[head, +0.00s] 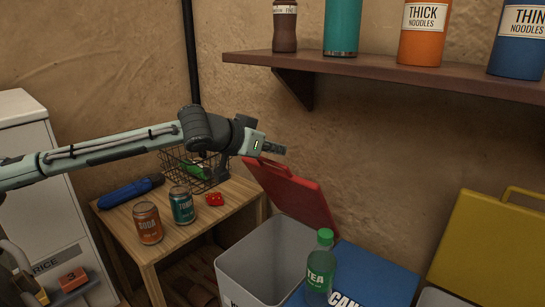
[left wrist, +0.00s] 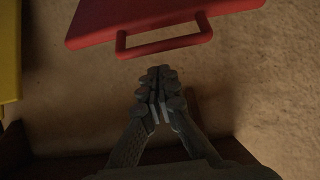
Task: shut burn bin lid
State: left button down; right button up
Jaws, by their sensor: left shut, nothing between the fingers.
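A pale grey bin (head: 262,262) stands at the bottom centre with its red lid (head: 296,197) raised and leaning back toward the wall. Its label is cut off at the frame's lower edge, so I cannot read whether it says burn. My left gripper (head: 279,150) is beside the lid's raised top edge in the head view. In the left wrist view the lid (left wrist: 150,22) and its handle loop (left wrist: 165,46) show above the gripper (left wrist: 160,78). The fingers are closed together and empty, with a gap to the handle.
A blue lid (head: 372,277) lies to the right, with a green tea bottle (head: 320,268) at its left edge. A yellow lid (head: 490,245) stands raised at the far right. A wooden shelf (head: 390,68) overhangs. A small table (head: 165,235) holds cans and a wire basket.

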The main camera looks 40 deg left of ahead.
pick_arm(q)
jog(key=shift+s+f, duration=0.6)
jog(key=shift+s, duration=0.1)
jog(key=shift+f, duration=0.15)
